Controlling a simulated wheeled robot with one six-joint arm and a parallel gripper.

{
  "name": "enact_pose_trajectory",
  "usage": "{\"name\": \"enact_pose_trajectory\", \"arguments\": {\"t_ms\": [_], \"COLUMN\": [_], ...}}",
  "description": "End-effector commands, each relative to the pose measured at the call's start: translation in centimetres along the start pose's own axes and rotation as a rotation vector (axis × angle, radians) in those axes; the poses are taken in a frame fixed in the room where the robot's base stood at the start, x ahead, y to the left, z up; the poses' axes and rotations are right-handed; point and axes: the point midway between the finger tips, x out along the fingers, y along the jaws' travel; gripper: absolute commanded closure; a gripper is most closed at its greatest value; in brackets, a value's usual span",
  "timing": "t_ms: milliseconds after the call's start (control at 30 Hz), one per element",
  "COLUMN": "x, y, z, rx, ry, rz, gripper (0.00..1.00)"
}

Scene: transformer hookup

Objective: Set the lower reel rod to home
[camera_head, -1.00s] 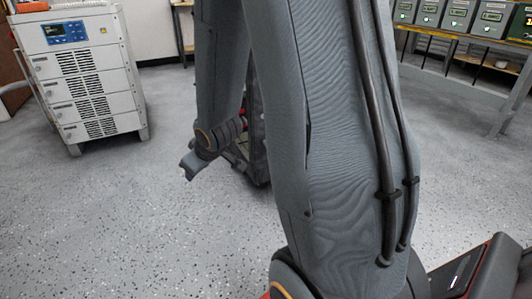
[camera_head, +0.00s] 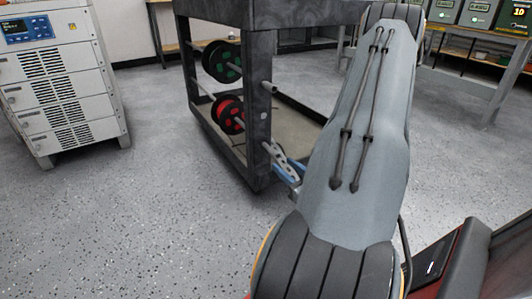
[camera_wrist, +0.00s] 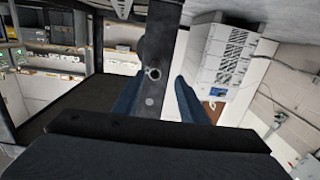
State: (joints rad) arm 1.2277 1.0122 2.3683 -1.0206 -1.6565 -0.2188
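The lower reel rod (camera_head: 262,146) runs through the lower part of a dark grey cart and carries red-centred reels (camera_head: 230,114). My gripper (camera_head: 285,167) is beside the cart's near post, close to the rod's near end, and partly hidden by my arm. In the wrist view, the two blue fingers of my gripper (camera_wrist: 157,95) are apart, with nothing held between them. A round, hollow rod end (camera_wrist: 153,73) shows just beyond the fingertips, in front of the dark post (camera_wrist: 160,45). I cannot tell whether the fingers touch it.
The upper rod (camera_head: 268,87) with green-centred reels (camera_head: 222,61) is above the lower one. The cart's post (camera_head: 257,110) and bottom shelf (camera_head: 310,123) are close to my gripper. A white cabinet (camera_head: 62,85) stands at the left. The floor between is clear.

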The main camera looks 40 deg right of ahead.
Motion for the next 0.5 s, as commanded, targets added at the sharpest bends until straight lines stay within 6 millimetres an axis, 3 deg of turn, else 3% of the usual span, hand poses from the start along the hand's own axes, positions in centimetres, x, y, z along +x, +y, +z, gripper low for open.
{"name": "enact_pose_trajectory", "arguments": {"t_ms": [167,500], "x": [-0.7,4.2], "y": [0.8,0.8], "z": [0.0,-0.1], "rx": [0.016,0.013], "ry": [0.041,0.043], "rz": [0.024,0.022], "gripper": [0.62,0.62]}}
